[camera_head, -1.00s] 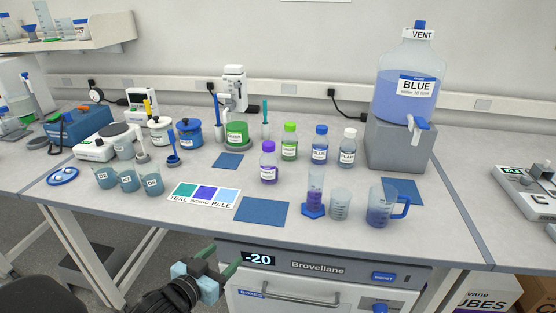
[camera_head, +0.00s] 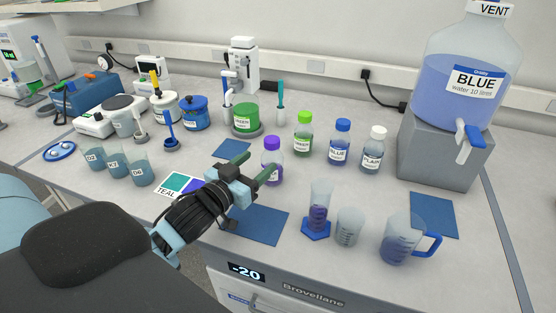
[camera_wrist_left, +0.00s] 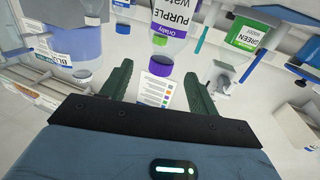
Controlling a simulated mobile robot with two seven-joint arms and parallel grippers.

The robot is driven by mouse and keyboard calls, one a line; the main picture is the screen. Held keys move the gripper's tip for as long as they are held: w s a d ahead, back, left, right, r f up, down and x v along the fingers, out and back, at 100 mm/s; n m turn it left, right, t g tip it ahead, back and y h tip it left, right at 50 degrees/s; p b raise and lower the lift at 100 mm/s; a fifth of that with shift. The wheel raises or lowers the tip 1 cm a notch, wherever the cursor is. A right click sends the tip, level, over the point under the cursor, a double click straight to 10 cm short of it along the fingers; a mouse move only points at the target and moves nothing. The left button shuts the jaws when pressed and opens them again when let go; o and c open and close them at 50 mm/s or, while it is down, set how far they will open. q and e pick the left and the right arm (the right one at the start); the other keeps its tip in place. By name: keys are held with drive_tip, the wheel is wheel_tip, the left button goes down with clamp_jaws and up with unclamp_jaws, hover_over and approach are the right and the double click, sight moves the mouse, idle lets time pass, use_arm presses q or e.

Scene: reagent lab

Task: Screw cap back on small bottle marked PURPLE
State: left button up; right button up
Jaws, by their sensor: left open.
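The small bottle marked PURPLE (camera_head: 273,173) stands upright on the bench, with violet liquid and a white label. Its purple cap (camera_head: 272,143) sits on the bottle's mouth; how tightly it is screwed on cannot be told. In the left wrist view the bottle (camera_wrist_left: 172,28) appears upside down, with the cap (camera_wrist_left: 159,66) between and beyond the fingertips. My left gripper (camera_head: 254,167) is open and empty, just left of the bottle, its fingers pointing toward it. The fingers also show in the left wrist view (camera_wrist_left: 158,84). My right gripper is not in view.
Green (camera_head: 303,140), blue (camera_head: 340,148) and white-capped (camera_head: 373,155) bottles stand close right of the purple one. A graduated cylinder (camera_head: 319,205), beaker (camera_head: 349,228) and jug (camera_head: 397,240) stand at the front right. A bare blue mat (camera_head: 262,225) lies in front.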

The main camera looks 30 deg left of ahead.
sight(267, 149)
use_arm(q)
drive_tip(key=shift+w+r, duration=0.15)
drive_tip(key=shift+w, duration=1.1)
drive_tip(key=shift+w+r, duration=0.15)
drive_tip(key=shift+w, duration=0.25)
drive_tip(key=w, duration=0.1)
drive_tip(key=w+p, duration=0.1)
drive_tip(key=w, duration=0.1)
drive_tip(key=shift+w+a+r, duration=0.15)
drive_tip(key=shift+w+a, duration=0.05)
drive_tip(key=shift+w, duration=0.35)
drive_tip(key=shift+w+d, duration=0.1)
drive_tip(key=shift+w, duration=0.05)
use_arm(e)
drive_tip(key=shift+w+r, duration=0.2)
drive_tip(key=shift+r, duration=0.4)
use_arm(q)
drive_tip(key=shift+c, duration=0.2)
